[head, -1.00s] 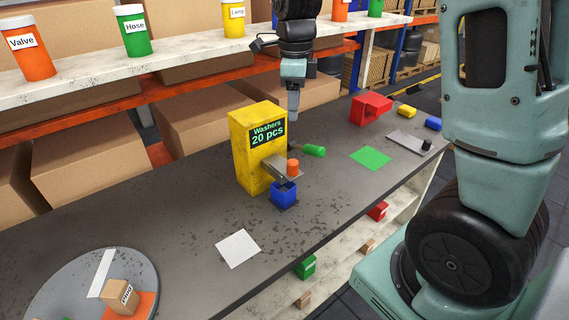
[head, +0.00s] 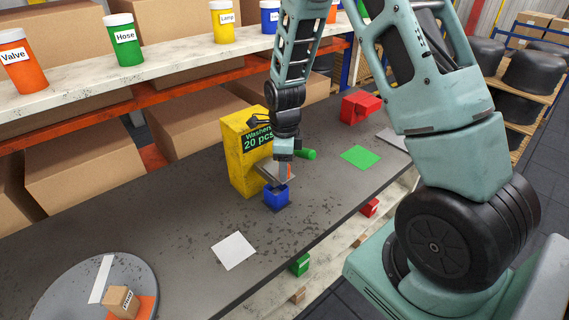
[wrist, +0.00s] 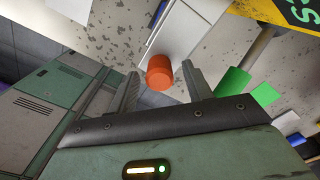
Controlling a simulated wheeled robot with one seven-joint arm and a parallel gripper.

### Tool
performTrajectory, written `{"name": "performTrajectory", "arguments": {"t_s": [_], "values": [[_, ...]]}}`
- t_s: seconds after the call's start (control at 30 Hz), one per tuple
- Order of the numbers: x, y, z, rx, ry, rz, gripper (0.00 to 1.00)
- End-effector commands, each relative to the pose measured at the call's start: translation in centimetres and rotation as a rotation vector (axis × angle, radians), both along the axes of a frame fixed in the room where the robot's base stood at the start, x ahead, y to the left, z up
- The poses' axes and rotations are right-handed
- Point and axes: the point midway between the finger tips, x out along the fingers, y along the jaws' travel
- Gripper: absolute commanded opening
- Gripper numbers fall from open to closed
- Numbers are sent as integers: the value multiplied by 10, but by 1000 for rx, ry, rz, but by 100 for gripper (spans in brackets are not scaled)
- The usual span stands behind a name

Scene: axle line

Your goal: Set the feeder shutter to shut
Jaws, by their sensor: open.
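The yellow feeder (head: 238,165), labelled "Washers 20 pcs", stands on the grey bench. A grey chute (head: 264,170) slopes from it toward a blue bin (head: 277,197). In the wrist view an orange knob (wrist: 159,72) shows on the pale chute (wrist: 187,32), between my open fingertips in the picture. I cannot tell whether they touch it. A green-ended handle (head: 307,155) sticks out of the feeder's right side and also shows in the wrist view (wrist: 232,82).
A white sheet (head: 234,251) lies in front of the feeder, and a green sheet (head: 360,157) to its right. A red bin (head: 358,107) stands farther back. A turntable (head: 72,285) holding a small box (head: 121,301) is at front left. A shelf of labelled jars runs behind.

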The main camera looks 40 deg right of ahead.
Motion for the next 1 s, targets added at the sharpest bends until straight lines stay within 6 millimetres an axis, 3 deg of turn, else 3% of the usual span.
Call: {"name": "performTrajectory", "arguments": {"t_s": [0.4, 0.6, 0.73, 1.0], "values": [[0, 0, -9, 1, -1, 2, 50], [0, 0, -9, 1, -1, 2, 0], [3, 0, -9, 0, -1, 1, 0], [33, 1, -9, -1, -2, 1, 0]]}}
